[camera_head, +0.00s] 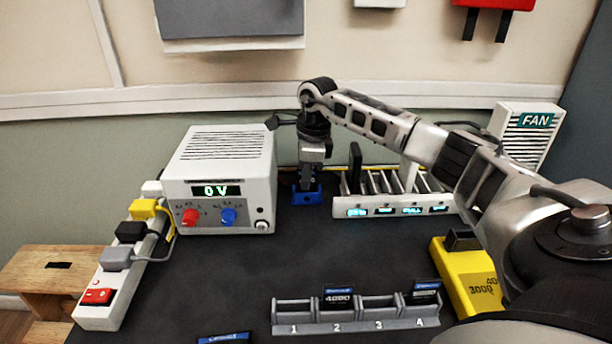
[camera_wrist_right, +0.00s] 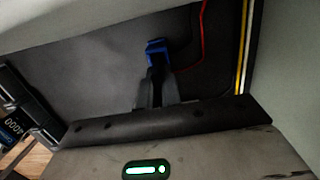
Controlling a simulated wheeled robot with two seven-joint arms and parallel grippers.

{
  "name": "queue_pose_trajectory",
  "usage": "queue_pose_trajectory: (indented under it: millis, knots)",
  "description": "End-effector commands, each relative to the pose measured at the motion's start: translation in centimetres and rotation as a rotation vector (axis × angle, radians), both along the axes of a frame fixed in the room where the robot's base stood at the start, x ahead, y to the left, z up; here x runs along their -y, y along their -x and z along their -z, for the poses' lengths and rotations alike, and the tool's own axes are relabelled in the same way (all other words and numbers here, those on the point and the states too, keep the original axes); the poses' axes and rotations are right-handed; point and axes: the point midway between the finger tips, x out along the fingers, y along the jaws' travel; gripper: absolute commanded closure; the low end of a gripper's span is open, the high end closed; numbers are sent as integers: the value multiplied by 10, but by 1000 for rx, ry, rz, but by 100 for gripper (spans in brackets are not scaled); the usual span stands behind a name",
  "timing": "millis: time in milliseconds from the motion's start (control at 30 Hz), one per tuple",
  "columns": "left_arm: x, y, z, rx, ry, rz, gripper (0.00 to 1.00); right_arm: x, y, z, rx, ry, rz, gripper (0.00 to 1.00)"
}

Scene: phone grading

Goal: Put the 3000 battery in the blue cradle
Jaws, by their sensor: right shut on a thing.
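The small blue cradle (camera_head: 306,196) stands at the back of the dark table, right of the white meter box. It also shows in the right wrist view (camera_wrist_right: 156,46). My right gripper (camera_head: 309,184) points down right over the cradle, its tips at or just inside it. It is shut on a thin dark thing, apparently a battery, mostly hidden between the fingers; its label cannot be read. The fingers show in the wrist view (camera_wrist_right: 155,85) too. My left gripper is not in view.
A grey rack (camera_head: 310,327) numbered 1 to 4 holds batteries in slots 2 and 4. The meter box (camera_head: 225,165) reads 0 V. A charger rack (camera_head: 397,209) with a dark upright piece stands close right. A yellow box (camera_head: 462,285) is at right, a power strip (camera_head: 105,305) at left.

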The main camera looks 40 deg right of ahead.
Motion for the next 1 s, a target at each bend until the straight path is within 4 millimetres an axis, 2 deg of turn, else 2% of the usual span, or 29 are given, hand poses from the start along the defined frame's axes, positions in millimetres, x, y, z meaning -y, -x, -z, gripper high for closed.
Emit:
queue_pose_trajectory:
  millis: [533, 633, 1000]
  knots:
    - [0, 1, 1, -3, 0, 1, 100, 0, 0, 4, 0, 0, 0, 100]
    - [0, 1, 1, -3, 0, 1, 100, 0, 0, 4, 0, 0, 0, 69]
    - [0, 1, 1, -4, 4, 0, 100, 0, 0, 4, 0, 0, 0, 69]
